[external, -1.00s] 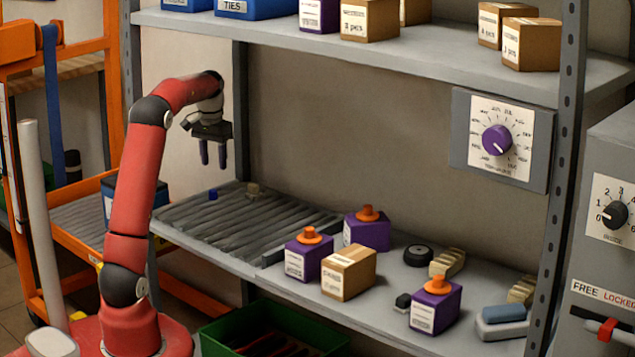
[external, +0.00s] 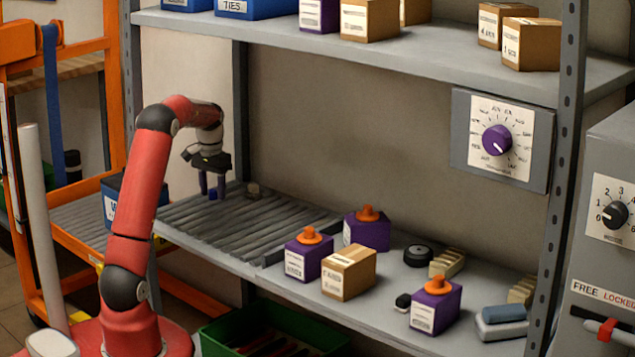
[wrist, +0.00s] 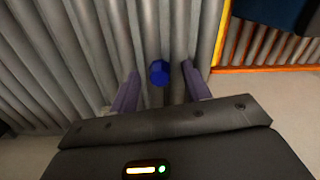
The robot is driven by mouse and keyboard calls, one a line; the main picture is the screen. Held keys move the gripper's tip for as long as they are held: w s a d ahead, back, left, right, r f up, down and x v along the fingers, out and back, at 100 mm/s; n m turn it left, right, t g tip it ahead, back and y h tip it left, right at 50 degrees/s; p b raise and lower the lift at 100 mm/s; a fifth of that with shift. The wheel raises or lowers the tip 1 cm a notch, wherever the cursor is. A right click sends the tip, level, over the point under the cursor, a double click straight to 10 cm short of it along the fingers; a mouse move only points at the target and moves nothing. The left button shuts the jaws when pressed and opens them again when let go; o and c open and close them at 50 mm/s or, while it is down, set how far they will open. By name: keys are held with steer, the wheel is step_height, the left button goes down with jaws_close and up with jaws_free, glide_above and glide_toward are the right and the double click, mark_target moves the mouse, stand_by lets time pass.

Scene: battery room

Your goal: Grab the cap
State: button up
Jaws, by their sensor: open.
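The cap is a small blue piece (wrist: 159,72) lying on the grey ribbed shelf surface in the wrist view. It shows between and just beyond my two purple fingers. In the external view the blue cap (external: 213,194) is small and sits at the fingertips, partly hidden by them. My gripper (external: 212,190) is open, points down and is low over the left part of the ribbed surface. In the wrist view my gripper (wrist: 160,85) has its fingers on either side of the cap, with gaps visible. I cannot tell whether the fingertips are level with it.
Purple boxes with orange tops (external: 309,262) and a cardboard box (external: 348,274) stand further right. The upper shelf (external: 350,50) hangs above. A blue bin (external: 112,200) is at left.

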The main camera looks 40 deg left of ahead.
steer(key=c, duration=1)
jaws_close()
steer(key=shift+r, duration=0.15)
